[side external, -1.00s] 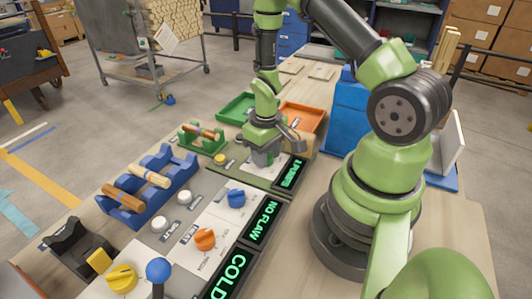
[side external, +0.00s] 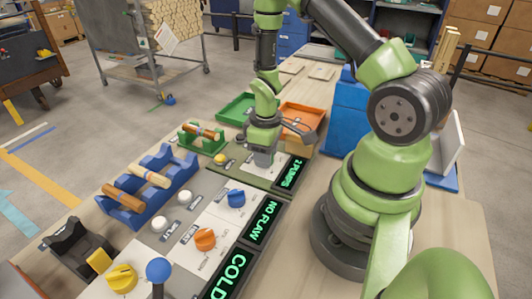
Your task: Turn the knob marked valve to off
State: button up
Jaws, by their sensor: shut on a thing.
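My gripper (side external: 262,160) points down at the far panel (side external: 228,168), beside a display reading "2 PUMPS" (side external: 287,173). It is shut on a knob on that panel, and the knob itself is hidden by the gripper. An orange knob (side external: 205,238) and a yellow knob (side external: 122,277) are nearer still. The knob labels are too small to read, so I cannot tell which one says valve.
White buttons (side external: 160,223) and a yellow button (side external: 220,159) stand left of the knobs. A blue ball-topped lever (side external: 158,270) rises in front. A blue rack (side external: 150,185) holds turned wood pieces. Green (side external: 236,107) and orange (side external: 303,115) trays lie behind my gripper.

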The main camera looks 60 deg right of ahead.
jog(key=shift+s, duration=0.1)
jog(key=o, duration=0.9)
notch_tip(320, 180, up, 10)
jog(key=shift+f, duration=0.1)
